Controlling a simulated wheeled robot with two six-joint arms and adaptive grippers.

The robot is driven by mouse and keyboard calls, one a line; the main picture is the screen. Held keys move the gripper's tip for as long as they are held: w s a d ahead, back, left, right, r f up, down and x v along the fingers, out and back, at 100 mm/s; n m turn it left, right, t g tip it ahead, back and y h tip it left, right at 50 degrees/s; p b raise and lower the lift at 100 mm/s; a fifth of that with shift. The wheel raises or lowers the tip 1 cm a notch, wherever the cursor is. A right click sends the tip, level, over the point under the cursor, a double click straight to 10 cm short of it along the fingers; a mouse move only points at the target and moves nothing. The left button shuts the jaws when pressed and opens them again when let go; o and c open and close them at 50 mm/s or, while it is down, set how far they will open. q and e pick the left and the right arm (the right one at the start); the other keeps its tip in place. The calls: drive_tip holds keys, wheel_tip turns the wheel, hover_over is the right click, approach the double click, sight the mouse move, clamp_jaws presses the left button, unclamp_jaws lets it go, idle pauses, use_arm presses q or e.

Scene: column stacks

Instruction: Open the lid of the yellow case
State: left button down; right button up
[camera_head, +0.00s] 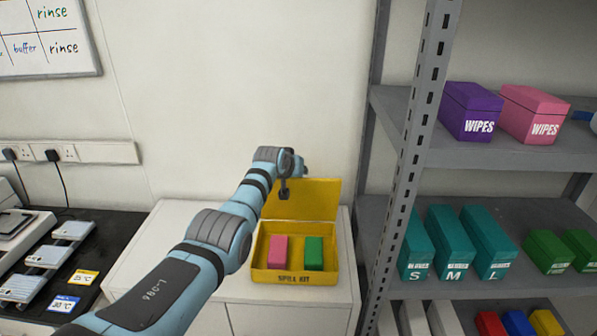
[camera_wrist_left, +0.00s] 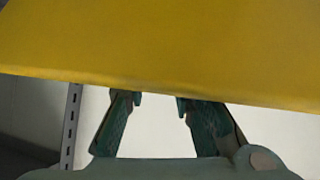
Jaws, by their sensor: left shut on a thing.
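The yellow case (camera_head: 325,274), marked SPILL KIT, stands on the white cabinet. Its lid (camera_head: 318,198) is raised, standing up at the back of the case, so the inside shows. A pink block (camera_head: 278,249) and a green block (camera_head: 314,253) are inside. My left gripper (camera_head: 284,190) is at the lid's upper left part and shut on the lid. In the left wrist view the lid (camera_wrist_left: 160,45) fills the top, with the fingertips (camera_wrist_left: 160,100) at its edge. My right gripper is in neither view.
A metal shelf post (camera_head: 412,150) stands close right of the cabinet (camera_head: 150,260). The shelves hold purple (camera_head: 470,112) and pink (camera_head: 534,113) WIPES boxes and teal boxes (camera_head: 450,243). A black bench (camera_head: 90,240) with devices is at left. The wall is close behind.

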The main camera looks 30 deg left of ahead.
use_arm(q)
drive_tip(key=shift+s+d+f, duration=0.15)
drive_tip(key=shift+s+f, duration=0.05)
drive_tip(key=shift+f, duration=0.45)
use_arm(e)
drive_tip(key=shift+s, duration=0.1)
use_arm(q)
drive_tip(key=c, duration=1.8)
unclamp_jaws()
drive_tip(key=shift+w+a+f, duration=0.2)
drive_tip(key=shift+a, duration=0.2)
drive_tip(key=o, duration=0.3)
drive_tip(key=shift+w+d, duration=0.1)
drive_tip(key=shift+o, duration=1.3)
drive_tip(key=shift+w+d, duration=0.2)
drive_tip(key=shift+d, duration=0.05)
drive_tip(key=v, duration=1.2)
drive_tip(key=shift+w+r, duration=0.2)
drive_tip(key=shift+r, duration=0.1)
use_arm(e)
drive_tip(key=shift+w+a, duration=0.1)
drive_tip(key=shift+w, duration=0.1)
use_arm(q)
drive_tip(key=shift+w, duration=0.1)
